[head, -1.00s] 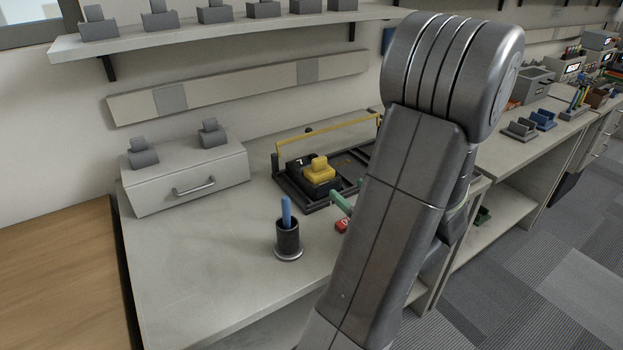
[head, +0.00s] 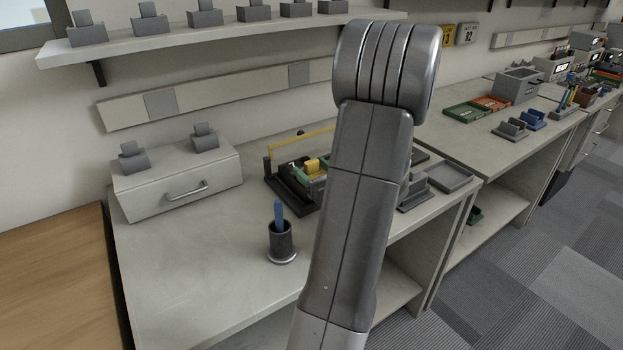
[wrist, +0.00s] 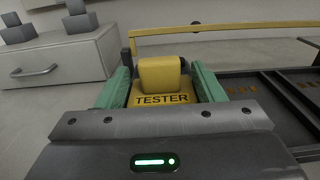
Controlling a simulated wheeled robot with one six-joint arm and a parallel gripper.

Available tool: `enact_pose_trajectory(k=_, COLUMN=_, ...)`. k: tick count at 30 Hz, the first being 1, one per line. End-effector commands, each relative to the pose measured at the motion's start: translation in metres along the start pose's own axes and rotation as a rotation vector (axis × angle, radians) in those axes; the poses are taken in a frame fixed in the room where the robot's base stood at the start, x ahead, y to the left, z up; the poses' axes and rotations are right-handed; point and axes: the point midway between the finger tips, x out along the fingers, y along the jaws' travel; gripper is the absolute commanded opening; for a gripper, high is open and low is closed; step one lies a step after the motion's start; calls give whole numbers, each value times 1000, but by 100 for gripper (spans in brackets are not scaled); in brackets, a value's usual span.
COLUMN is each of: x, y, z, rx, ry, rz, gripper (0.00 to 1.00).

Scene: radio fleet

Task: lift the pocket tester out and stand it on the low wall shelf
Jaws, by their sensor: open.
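The yellow pocket tester (wrist: 160,100), marked TESTER, sits in a dark tray with a yellow bar handle (wrist: 230,34). My gripper (wrist: 160,80) is open, with one green finger on each side of the tester's raised yellow block. I cannot tell whether the fingers touch it. In the head view the tester (head: 312,164) is partly hidden by my arm, and one green finger of my gripper (head: 301,173) shows beside it. The wall shelf (head: 200,39) runs along the upper left with several grey stands on it.
A grey drawer box (head: 150,195) with two stands on top is left of the tray (head: 285,188). A dark cup (head: 282,242) holding a blue stick stands in front. Grey holders (head: 415,192) are right of my arm. The bench's left front is clear.

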Motion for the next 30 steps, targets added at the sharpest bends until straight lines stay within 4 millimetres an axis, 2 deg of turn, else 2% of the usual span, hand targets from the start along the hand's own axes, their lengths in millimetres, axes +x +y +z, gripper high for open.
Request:
enact_pose_trajectory(k=3, x=9, y=0, z=0, rx=1, ry=-1, rz=0, gripper=62)
enact_pose_trajectory(k=10, x=10, y=0, z=0, rx=1, ry=-1, rz=-1, gripper=62)
enact_pose_trajectory(k=18, x=9, y=0, z=0, rx=0, ry=-1, rz=-1, gripper=9)
enact_pose_trajectory(k=26, x=9, y=0, z=3, rx=-1, ry=-2, rz=-1, gripper=8)
enact_pose_trajectory(k=30, x=9, y=0, z=18, rx=-4, ry=-3, rz=0, gripper=8)
